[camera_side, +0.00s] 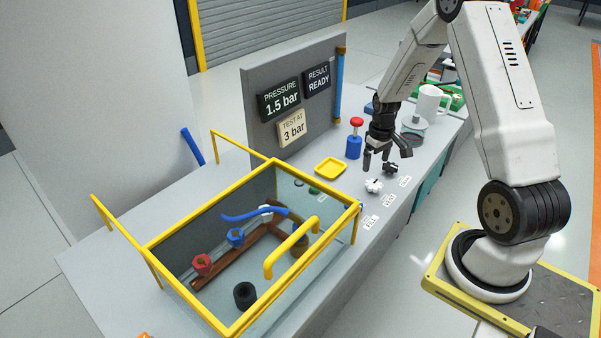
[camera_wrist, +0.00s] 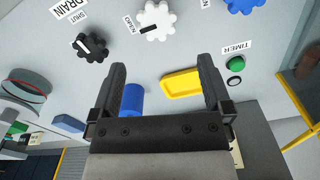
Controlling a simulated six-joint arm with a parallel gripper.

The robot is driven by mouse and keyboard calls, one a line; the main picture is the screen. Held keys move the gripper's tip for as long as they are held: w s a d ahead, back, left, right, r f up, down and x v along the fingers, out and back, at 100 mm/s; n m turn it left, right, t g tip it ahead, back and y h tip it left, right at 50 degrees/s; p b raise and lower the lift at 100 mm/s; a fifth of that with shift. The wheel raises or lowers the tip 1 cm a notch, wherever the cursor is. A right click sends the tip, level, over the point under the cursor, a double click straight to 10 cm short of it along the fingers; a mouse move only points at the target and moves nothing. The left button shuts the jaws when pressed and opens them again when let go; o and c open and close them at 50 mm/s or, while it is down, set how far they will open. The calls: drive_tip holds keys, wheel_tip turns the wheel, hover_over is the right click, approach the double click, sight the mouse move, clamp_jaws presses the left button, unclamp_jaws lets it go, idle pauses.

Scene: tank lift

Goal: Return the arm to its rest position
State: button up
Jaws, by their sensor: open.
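My gripper (camera_side: 386,154) hangs over the grey bench near the white knob (camera_side: 373,186) and the black knob (camera_side: 390,168). Its fingers are apart with nothing between them. In the wrist view my gripper (camera_wrist: 163,72) also shows spread fingers, with the white knob (camera_wrist: 154,20) beyond the tips and the black knob (camera_wrist: 91,47) to the left. I cannot tell its exact height above the bench. My arm bends up and over from its base on the right.
A tank (camera_side: 165,233) with a yellow frame stands at the front left. A yellow tray (camera_side: 331,168), a blue cylinder with a red top (camera_side: 354,139) and a white mug (camera_side: 428,103) are near my gripper. A grey panel reads 1.5 bar and READY (camera_side: 318,79).

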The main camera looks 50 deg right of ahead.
drive_tip(key=s+a+r+n+t, duration=0.1)
drive_tip(key=a+r, duration=0.2)
drive_tip(key=a, duration=0.5)
drive_tip(key=s+a+r+n, duration=0.1)
drive_tip(key=a+r, duration=0.3)
drive_tip(key=a, duration=0.5)
drive_tip(key=s+a+r+t, duration=0.1)
drive_tip(key=s+a+r, duration=0.2)
drive_tip(key=a, duration=0.6)
drive_tip(key=shift+r+n+t, duration=0.3)
drive_tip(key=shift+r+n, duration=0.1)
drive_tip(key=shift+s+a, duration=0.35)
drive_tip(key=shift+s, duration=0.05)
